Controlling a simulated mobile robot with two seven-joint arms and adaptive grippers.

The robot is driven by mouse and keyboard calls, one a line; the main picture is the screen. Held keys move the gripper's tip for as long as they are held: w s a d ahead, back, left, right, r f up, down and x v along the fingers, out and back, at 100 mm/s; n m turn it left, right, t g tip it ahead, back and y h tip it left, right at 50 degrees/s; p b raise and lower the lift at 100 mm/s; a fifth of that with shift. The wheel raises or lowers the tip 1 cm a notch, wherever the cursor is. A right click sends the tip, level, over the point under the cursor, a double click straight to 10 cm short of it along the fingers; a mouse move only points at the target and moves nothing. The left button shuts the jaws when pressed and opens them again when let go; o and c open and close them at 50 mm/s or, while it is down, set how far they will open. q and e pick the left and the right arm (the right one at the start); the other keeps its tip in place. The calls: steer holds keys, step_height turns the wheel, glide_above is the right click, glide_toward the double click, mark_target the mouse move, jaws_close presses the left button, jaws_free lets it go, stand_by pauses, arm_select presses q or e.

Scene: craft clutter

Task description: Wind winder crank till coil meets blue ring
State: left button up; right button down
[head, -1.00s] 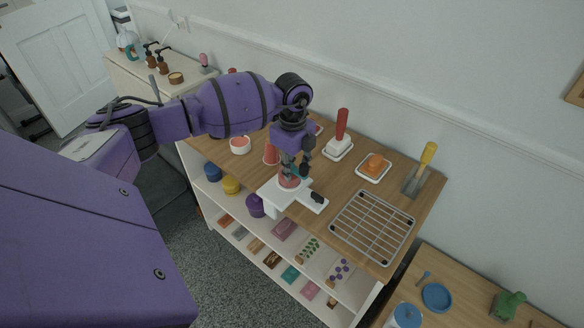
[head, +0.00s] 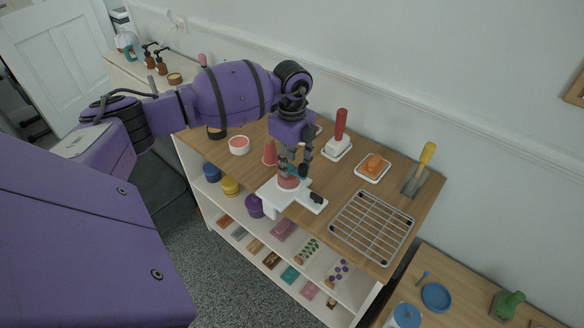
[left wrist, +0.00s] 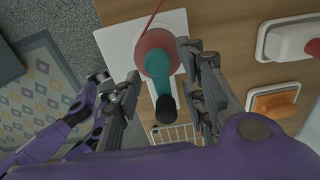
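The winder has a white base (head: 275,196) at the front edge of the wooden top. A pinkish-red coil (head: 289,182) sits on it. In the left wrist view, the coil (left wrist: 157,42) is seen from above, with a red thread running up from it. The teal crank (left wrist: 157,66) crosses the coil and points down the picture to a black knob (left wrist: 167,104). My left gripper (left wrist: 158,72) is open, its fingers on either side of the crank with gaps. In the head view, my left gripper (head: 293,166) points down over the winder and partly hides it. I cannot make out the blue ring.
A red cone (head: 269,153) and a pink-filled bowl (head: 239,145) stand left of the winder. A wire rack (head: 371,227) lies to the right. Behind are a white dish with a red-handled tool (head: 340,135), an orange block (head: 375,163) and a yellow-handled scraper (head: 420,170).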

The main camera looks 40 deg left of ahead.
mark_target(292, 168)
arm_select(q)
step_height(292, 168, up, 9)
steer(key=shift+r, duration=0.15)
stand_by(0.6)
